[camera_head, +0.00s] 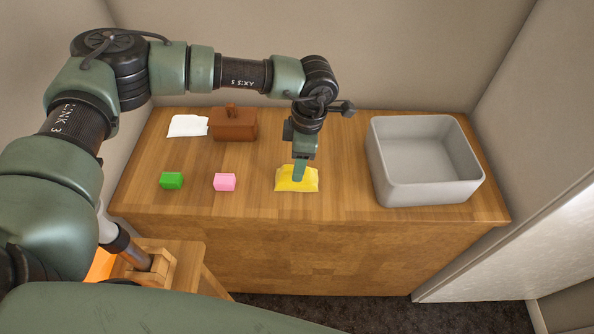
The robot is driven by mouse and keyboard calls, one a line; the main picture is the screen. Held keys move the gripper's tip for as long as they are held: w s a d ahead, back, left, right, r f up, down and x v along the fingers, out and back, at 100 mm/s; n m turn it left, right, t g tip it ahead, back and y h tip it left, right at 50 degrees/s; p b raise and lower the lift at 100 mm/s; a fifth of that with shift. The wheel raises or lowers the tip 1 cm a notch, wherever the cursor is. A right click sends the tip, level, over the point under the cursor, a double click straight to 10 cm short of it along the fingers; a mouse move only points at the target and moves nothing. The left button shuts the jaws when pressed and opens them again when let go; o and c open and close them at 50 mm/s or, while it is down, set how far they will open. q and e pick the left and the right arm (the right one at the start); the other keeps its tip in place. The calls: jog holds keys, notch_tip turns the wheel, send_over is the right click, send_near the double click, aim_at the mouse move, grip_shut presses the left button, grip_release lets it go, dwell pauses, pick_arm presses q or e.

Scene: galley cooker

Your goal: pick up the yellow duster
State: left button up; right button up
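The yellow duster (309,182) lies on the wooden counter near its front edge, left of the grey basin. My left gripper (299,172) points down over the middle of the duster and overlaps it in the view. One green finger shows in front of the duster. I cannot tell whether the fingers are open or shut, or whether they touch the cloth. My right gripper is not in view.
A green block (171,181) and a pink block (224,182) sit on the counter (345,205) to the left. A brown box with a handle (234,125) and a white cloth (187,126) are behind them. A grey basin (425,193) stands at the right.

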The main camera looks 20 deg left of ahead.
pick_arm(q)
jog(key=shift+w+a+f, duration=0.1)
jog(key=shift+a+f, duration=0.15)
jog(key=shift+f, duration=0.8)
jog(key=shift+d, duration=0.1)
jog(key=shift+c, duration=0.7)
grip_shut()
jog(key=shift+r, duration=0.1)
jog(key=shift+r, duration=0.55)
notch_tip(320, 180, up, 19)
jog(key=b, duration=0.4)
